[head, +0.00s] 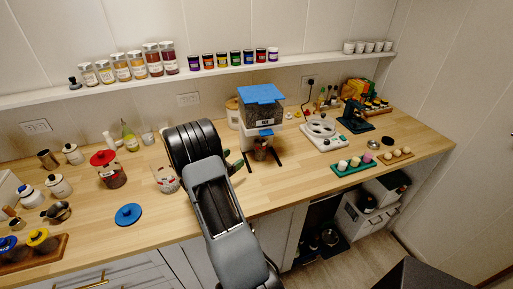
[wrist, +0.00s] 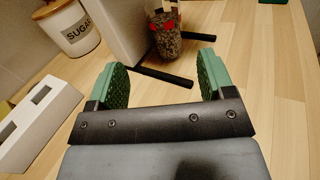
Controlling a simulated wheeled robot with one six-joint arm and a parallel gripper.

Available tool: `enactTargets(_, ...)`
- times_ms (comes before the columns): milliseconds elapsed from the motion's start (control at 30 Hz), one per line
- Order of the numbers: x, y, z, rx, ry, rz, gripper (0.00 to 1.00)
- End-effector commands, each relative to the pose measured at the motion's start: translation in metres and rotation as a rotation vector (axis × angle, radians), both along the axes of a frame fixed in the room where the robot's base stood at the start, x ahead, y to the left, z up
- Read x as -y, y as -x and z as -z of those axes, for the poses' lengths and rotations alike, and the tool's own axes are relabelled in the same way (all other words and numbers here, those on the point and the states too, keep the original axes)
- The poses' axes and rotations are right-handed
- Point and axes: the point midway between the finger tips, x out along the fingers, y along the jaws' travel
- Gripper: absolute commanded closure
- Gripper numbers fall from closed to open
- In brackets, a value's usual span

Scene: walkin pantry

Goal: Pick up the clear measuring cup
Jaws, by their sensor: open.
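A clear cup with red markings (head: 261,150) stands under the spout of the blue-topped dispenser. In the wrist view this clear cup (wrist: 166,42) is filled with brown granules and stands ahead of the fingers, its top cut off by the frame. Another clear cup with red markings (head: 167,180) stands on the counter left of my arm. My gripper (head: 237,161) is just left of the dispenser cup, over the counter. In the wrist view my gripper (wrist: 160,65) has its green fingers spread wide with nothing between them, apart from the cup.
The dispenser (head: 262,110) has two dark feet (wrist: 165,77) sticking out on either side of the cup. A sugar canister (wrist: 72,30) stands to its left. A white hotplate-like unit (head: 322,135) and a green egg tray (head: 354,168) are to the right. The counter front there is clear.

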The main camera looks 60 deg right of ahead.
Motion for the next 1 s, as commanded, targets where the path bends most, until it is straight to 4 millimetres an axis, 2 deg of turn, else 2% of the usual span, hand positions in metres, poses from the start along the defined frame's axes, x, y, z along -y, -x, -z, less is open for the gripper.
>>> enactTargets(200,0.044,0.01,0.0,-0.02,0.01,0.005,0.25)
enactTargets(400,0.075,0.017,0.0,-0.019,0.009,0.006,0.25)
enactTargets(733,0.095,0.02,0.0,-0.019,0.008,0.003,0.25)
enactTargets(1000,0.129,0.028,-0.001,-0.017,0.008,0.002,0.25)
